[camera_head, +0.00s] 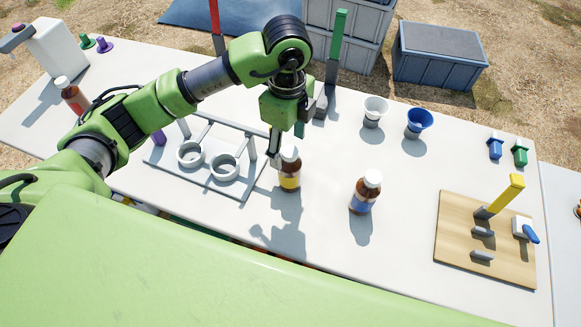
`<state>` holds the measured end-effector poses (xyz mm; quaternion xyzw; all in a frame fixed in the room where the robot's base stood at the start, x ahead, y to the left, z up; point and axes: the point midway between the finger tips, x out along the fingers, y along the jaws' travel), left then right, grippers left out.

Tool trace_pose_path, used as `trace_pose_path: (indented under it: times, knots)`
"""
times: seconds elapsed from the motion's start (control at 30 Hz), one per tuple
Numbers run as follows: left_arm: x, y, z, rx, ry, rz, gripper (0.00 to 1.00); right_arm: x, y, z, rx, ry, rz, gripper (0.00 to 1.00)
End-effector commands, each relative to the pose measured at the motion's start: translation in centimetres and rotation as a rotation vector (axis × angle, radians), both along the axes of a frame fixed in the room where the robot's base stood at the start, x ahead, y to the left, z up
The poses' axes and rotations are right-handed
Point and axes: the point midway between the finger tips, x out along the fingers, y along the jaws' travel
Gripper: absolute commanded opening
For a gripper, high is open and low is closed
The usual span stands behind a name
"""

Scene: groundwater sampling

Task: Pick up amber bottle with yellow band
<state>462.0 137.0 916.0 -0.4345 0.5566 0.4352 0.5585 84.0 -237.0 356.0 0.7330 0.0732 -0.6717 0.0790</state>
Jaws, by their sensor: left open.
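The amber bottle with the yellow band (290,176) stands upright on the white table near the middle, with a white cap. My left gripper (287,146) comes in from the left above and hangs fingers down at the bottle's cap. It is open; one finger shows left of the cap, and whether it touches the bottle cannot be told. My right gripper is not in view.
An amber bottle with a blue band (363,196) stands to the right. A rack with two rings (241,186) sits close on the left. White (374,109) and blue (417,122) funnels stand behind. A wooden board (452,232) with a yellow lever lies at right.

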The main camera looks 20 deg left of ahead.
Motion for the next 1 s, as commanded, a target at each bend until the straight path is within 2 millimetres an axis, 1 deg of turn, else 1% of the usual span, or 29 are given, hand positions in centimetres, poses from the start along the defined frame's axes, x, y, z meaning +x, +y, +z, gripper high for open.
trace_pose_path:
  times: [0.03, 0.07, 0.17, 0.27, 0.37, 0.5, 0.63, 0.77, 0.97, 1.0]
  knots:
    - [-0.1, 0.0, -0.9, 0.000, 0.003, 0.001, 0.60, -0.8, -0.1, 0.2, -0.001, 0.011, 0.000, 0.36]
    - [-0.1, 0.0, -1.4, 0.001, 0.003, 0.002, 0.60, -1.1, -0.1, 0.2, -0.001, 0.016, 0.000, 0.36]
    - [0.0, 0.0, -2.6, 0.000, 0.002, 0.000, 0.60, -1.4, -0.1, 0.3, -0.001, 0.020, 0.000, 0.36]
    - [0.0, 0.0, -3.2, -0.002, 0.000, 0.000, 0.60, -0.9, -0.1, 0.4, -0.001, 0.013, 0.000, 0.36]
    - [-0.1, -0.1, -3.9, -0.001, 0.001, -0.001, 0.60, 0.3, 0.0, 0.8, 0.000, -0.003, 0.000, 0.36]
    - [-0.4, -0.4, -5.9, 0.000, 0.004, 0.000, 0.60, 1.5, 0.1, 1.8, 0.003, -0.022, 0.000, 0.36]
    - [-0.3, -0.5, -7.7, -0.002, 0.001, 0.000, 0.60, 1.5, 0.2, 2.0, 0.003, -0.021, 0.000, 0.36]
    - [-0.3, -0.5, -8.5, -0.002, 0.000, -0.001, 0.60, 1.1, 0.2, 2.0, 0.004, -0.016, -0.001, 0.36]
    - [-0.3, -0.5, -8.6, -0.002, -0.001, -0.002, 0.60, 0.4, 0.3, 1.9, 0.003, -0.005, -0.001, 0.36]
    - [-0.3, -0.5, -8.6, -0.002, -0.001, -0.002, 0.50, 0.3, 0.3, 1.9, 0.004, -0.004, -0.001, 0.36]
